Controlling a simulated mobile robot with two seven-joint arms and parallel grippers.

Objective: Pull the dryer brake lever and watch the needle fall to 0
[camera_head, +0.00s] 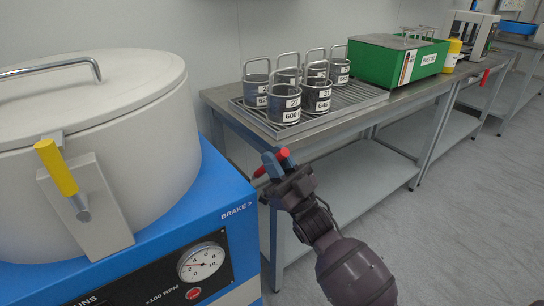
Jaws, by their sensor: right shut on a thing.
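The dryer has a cream drum (150,120) with its lid down, on a blue body (185,228) marked BRAKE at its right edge. The brake lever (260,172) shows as a red piece at that edge, mostly hidden by my right gripper. My right gripper (273,164) is shut on the lever, just right of the BRAKE label. The round white gauge (201,261) is on the dark front panel; its needle points to the left, and the exact reading is too small to tell. My left gripper is not in view.
A yellow-handled latch (57,167) is on the drum's front. A steel bench (330,133) behind my right gripper bears several dark labelled baskets on a rack (358,96) and a green box (385,64). The grey floor (460,220) at right is clear.

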